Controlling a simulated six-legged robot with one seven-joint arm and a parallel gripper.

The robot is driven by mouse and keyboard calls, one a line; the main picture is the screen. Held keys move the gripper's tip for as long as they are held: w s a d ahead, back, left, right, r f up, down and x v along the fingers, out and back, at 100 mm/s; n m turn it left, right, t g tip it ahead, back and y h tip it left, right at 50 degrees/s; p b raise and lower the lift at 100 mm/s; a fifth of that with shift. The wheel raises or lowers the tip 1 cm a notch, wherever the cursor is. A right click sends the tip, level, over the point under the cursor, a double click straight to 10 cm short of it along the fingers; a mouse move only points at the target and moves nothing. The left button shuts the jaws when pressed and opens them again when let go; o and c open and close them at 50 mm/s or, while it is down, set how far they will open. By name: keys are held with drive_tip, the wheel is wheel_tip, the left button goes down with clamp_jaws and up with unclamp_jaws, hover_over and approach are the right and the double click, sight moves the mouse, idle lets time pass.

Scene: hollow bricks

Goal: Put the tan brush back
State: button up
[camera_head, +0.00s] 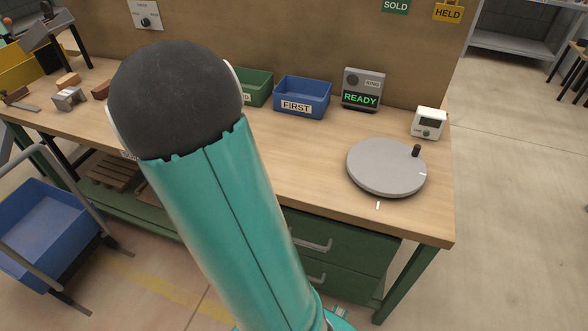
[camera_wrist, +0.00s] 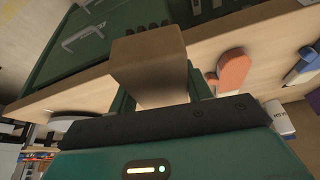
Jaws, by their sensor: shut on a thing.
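In the wrist view my gripper (camera_wrist: 157,88) is shut on a plain tan-brown block, which I take to be the tan brush (camera_wrist: 148,62). Its near face is toward the camera, between the two green fingers. Small dark bumps show just beyond its top edge; I cannot tell whether they are its bristles. In the head view my large teal arm link and its dark round joint cover the middle of the bench, and my gripper and the brush are hidden.
The wooden bench (camera_head: 300,178) holds a grey turntable (camera_head: 385,168), a blue FIRST bin (camera_head: 302,98), a green bin (camera_head: 257,87), a READY box (camera_head: 361,89) and a small white device (camera_head: 428,123). An orange-red thing (camera_wrist: 234,70) shows in the wrist view. A blue cart (camera_head: 45,230) stands at left.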

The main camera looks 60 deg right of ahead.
drive_tip(key=s+d+r+m+g+y, duration=0.1)
drive_tip(key=s+d+r+m, duration=0.2)
drive_tip(key=s+m, duration=0.35)
drive_tip(key=s+d+r+m+g+y, duration=0.2)
drive_tip(key=s+m, duration=0.2)
drive_tip(key=s, duration=0.6)
drive_tip(key=s+d+r+m+g+y, duration=0.1)
drive_tip(key=s+d+r+m, duration=0.2)
drive_tip(key=s+m, duration=0.4)
drive_tip(key=shift+n, duration=0.65)
drive_tip(key=w+d+f, duration=0.2)
drive_tip(key=d+f, duration=0.1)
drive_tip(key=w+d+f, duration=0.2)
drive_tip(key=d+f, duration=0.1)
drive_tip(key=d, duration=0.1)
drive_tip(key=w+d+f, duration=0.2)
drive_tip(key=d+f, duration=0.1)
drive_tip(key=d, duration=0.1)
drive_tip(key=shift+w+f, duration=0.1)
drive_tip(key=shift+d+f, duration=0.2)
drive_tip(key=shift+w+d+f, duration=0.1)
drive_tip(key=shift+f, duration=0.75)
drive_tip(key=shift+w+d+f, duration=0.1)
drive_tip(key=shift+f, duration=0.75)
drive_tip(key=shift+f, duration=0.1)
drive_tip(key=o, duration=0.9)
drive_tip(key=shift+o, duration=0.2)
